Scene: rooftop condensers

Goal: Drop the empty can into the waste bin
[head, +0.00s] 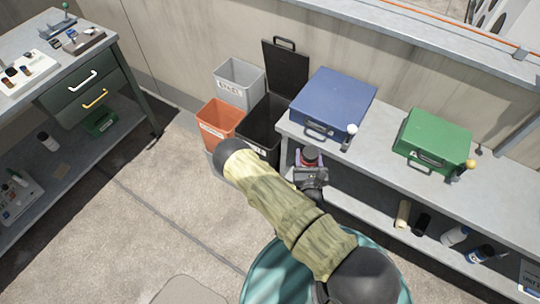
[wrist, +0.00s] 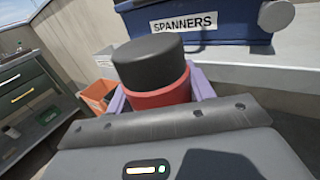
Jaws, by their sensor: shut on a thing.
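My gripper (head: 311,165) is shut on a red can with a black top (head: 311,155). It is held beside the front left corner of the right bench. In the wrist view the can (wrist: 160,97) stands upright between the lilac fingers, and its lower part is hidden. Three bins stand by the wall, left of the gripper: a grey bin (head: 233,92), an orange bin (head: 219,128) and a black bin (head: 258,142) with its lid (head: 285,70) raised. The bin labels are too small to read, so I cannot tell which is for waste. My arm hides part of the bins' fronts.
The right bench (head: 385,150) carries a blue case (head: 335,98), labelled SPANNERS in the wrist view, and a green case (head: 432,138). Bottles and rolls lie on its lower shelf. A workbench with drawers (head: 85,90) stands at the left. The floor between is clear.

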